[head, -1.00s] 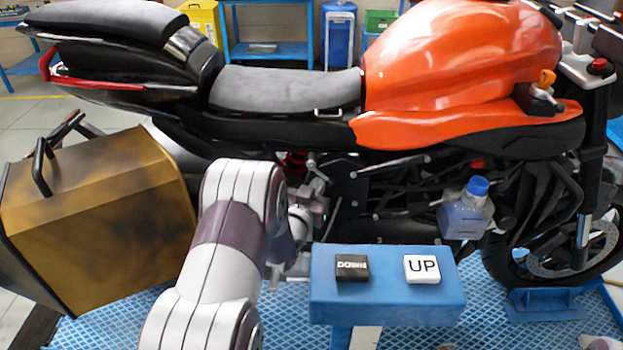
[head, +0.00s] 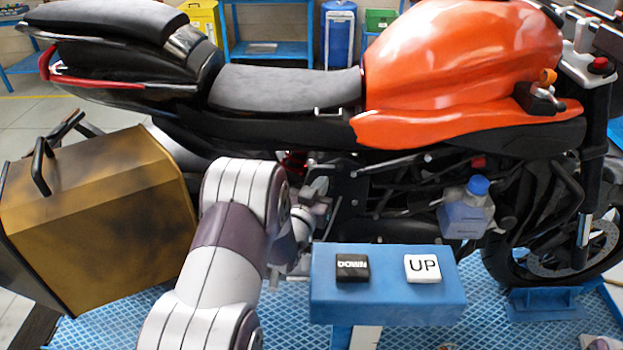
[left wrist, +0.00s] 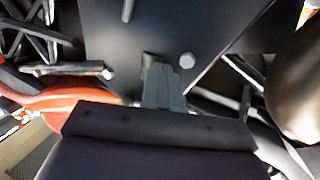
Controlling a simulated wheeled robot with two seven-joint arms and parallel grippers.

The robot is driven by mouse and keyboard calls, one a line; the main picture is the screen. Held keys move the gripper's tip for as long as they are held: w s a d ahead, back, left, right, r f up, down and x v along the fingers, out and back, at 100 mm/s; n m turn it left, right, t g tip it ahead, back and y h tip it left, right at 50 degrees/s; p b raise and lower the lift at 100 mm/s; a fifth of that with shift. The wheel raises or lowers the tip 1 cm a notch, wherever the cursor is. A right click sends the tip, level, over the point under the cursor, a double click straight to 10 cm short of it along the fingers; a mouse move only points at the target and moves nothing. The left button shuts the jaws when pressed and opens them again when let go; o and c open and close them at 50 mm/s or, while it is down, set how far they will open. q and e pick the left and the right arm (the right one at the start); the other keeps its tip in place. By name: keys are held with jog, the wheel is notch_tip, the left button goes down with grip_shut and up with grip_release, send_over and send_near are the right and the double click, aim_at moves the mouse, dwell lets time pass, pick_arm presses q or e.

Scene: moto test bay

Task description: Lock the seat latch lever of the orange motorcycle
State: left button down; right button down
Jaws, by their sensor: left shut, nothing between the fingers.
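The orange motorcycle (head: 465,65) stands side-on across the head view. A small silver handle (head: 329,112), which looks like the seat latch lever, lies roughly level on the dark side panel below the grey seat (head: 285,87). My left gripper (head: 318,187) is below that handle, apart from it, by the dark frame plate, partly hidden by my own wrist. In the left wrist view its grey fingers (left wrist: 165,85) are together and empty in front of a dark plate (left wrist: 150,30) with a bolt. I cannot make out the handle there. My right gripper is not in view.
A blue stand (head: 390,300) with DOWN (head: 352,268) and UP (head: 422,268) buttons is right of my left forearm. A brown pannier box (head: 100,220) is to its left. A blue-capped bottle (head: 467,212) sits by the engine.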

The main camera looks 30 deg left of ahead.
pick_arm(q)
jog(key=s+d+p, duration=0.1)
jog(key=s+d, duration=0.3)
jog(key=s, duration=0.4)
jog(key=shift+d, duration=0.15)
jog(key=shift+s+f, duration=0.1)
jog(key=shift+s, duration=0.05)
jog(key=shift+p, duration=0.35)
